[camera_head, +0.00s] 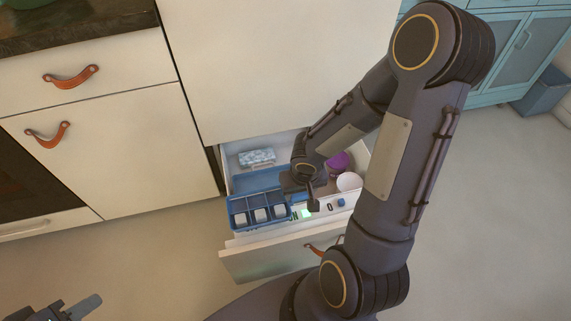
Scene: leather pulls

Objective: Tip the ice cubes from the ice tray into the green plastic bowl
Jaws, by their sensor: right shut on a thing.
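The blue ice tray (257,199) is at the open drawer, with several pale ice cubes (260,215) in its front compartments. My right gripper (299,196) is shut on the tray's right end; my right arm hides part of this grip. Whether the tray touches the drawer below it cannot be told. My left gripper (70,309) is at the bottom left corner, far from the tray and partly cut off by the frame edge; its jaw opening is unclear.
The white drawer (268,265) is pulled out and holds a frosty pale packet (256,157), a purple tub (338,162) and a white round container (349,181). White cabinets with leather pulls (70,76) stand left. The floor left of the drawer is clear.

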